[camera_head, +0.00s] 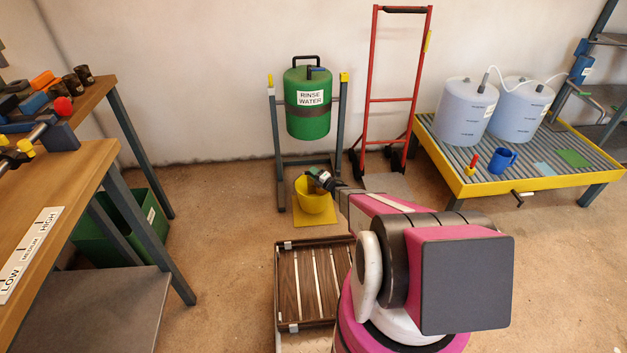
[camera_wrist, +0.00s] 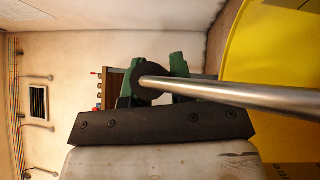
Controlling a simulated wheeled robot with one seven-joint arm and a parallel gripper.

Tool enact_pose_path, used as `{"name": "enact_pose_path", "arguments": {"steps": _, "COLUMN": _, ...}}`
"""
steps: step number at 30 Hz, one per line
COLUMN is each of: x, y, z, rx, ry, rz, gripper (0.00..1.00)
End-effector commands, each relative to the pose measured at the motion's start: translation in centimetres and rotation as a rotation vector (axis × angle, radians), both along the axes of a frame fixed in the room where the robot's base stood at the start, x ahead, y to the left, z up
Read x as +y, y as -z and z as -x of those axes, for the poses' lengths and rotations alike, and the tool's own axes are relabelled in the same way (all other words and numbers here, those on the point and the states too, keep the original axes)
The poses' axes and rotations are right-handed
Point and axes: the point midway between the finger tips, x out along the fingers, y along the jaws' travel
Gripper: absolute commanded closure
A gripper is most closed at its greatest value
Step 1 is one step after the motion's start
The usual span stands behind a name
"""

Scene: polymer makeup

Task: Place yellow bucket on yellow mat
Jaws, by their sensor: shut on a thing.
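The yellow bucket (camera_head: 313,202) is under the green rinse water tank, at or just over the yellow mat (camera_head: 323,222). I cannot tell whether its base touches the mat. In the wrist view the bucket (camera_wrist: 285,70) fills the right side as a large yellow surface. My gripper (camera_head: 322,178) reaches to the bucket's upper right side. In the wrist view my green-fingered gripper (camera_wrist: 160,82) is shut around the bucket's metal handle (camera_wrist: 225,96), at a dark grip piece. The bucket hides much of the mat.
The green tank (camera_head: 307,118) hangs in a grey frame (camera_head: 278,150) just above the bucket. A red hand truck (camera_head: 392,100) stands to the right. A slatted wooden crate (camera_head: 312,285) lies in front. A workbench (camera_head: 75,140) is at left, a yellow-edged table (camera_head: 535,192) at right.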

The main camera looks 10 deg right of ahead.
Motion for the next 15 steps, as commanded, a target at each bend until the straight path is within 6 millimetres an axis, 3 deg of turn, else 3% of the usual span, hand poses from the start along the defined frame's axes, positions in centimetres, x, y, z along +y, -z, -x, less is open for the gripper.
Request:
{"name": "enact_pose_path", "arguments": {"steps": 11, "x": -0.1, "y": 3.8, "z": -0.2, "rx": 0.0, "ry": 0.0, "rz": -0.001, "gripper": 1.0}}
{"name": "enact_pose_path", "arguments": {"steps": 15, "x": -0.1, "y": 4.0, "z": 0.0, "rx": -0.002, "ry": 0.0, "rz": -0.001, "gripper": 1.0}}
